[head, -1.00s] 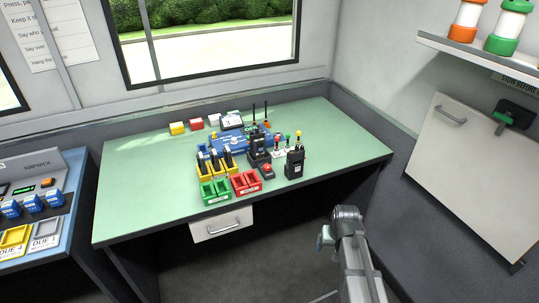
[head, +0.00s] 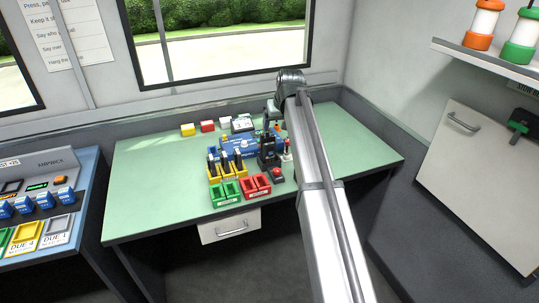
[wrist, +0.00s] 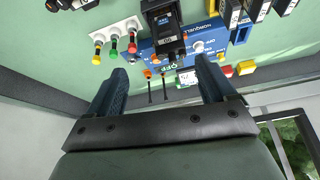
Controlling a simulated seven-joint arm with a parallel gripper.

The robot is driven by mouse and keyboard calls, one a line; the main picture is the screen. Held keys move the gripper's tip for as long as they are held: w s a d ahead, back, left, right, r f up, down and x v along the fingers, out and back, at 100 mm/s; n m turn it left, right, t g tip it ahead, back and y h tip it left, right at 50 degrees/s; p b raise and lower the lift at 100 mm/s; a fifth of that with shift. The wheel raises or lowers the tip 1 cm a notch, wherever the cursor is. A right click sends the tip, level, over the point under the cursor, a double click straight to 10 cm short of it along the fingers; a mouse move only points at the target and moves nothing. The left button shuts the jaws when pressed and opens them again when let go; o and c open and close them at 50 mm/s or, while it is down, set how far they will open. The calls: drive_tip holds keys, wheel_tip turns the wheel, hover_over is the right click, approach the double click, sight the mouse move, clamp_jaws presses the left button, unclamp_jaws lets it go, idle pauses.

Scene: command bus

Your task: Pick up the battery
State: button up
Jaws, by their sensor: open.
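Several black upright blocks, which look like batteries, stand in a yellow rack (head: 229,175) on the green table; one black block (head: 225,160) shows there in the head view. In the wrist view, black blocks with white labels (wrist: 231,14) are at the top right, cut by the edge. I cannot tell which one the task means. My gripper (wrist: 161,75) is open and empty above the table's back part. In the head view my arm hides the table's right middle.
A red button (head: 277,175) sits near the arm. The table's left side is clear.

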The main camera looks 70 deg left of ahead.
drive_tip(key=a, duration=0.1)
drive_tip(key=n, duration=0.2)
hover_over(271, 147)
drive_tip(key=d, duration=0.2)
drive_tip(key=shift+h, duration=0.4)
drive_tip(key=f, duration=0.7)
drive_tip(key=shift+w+f, duration=0.25)
drive_tip(key=shift+f, duration=0.1)
drive_tip(key=shift+s+x, duration=0.15)
drive_tip(key=shift+x, duration=1.25)
drive_tip(key=shift+s+x, duration=0.2)
drive_tip(key=shift+x, duration=1.2)
drive_tip(key=shift+d, duration=0.1)
drive_tip(key=shift+c, duration=0.4)
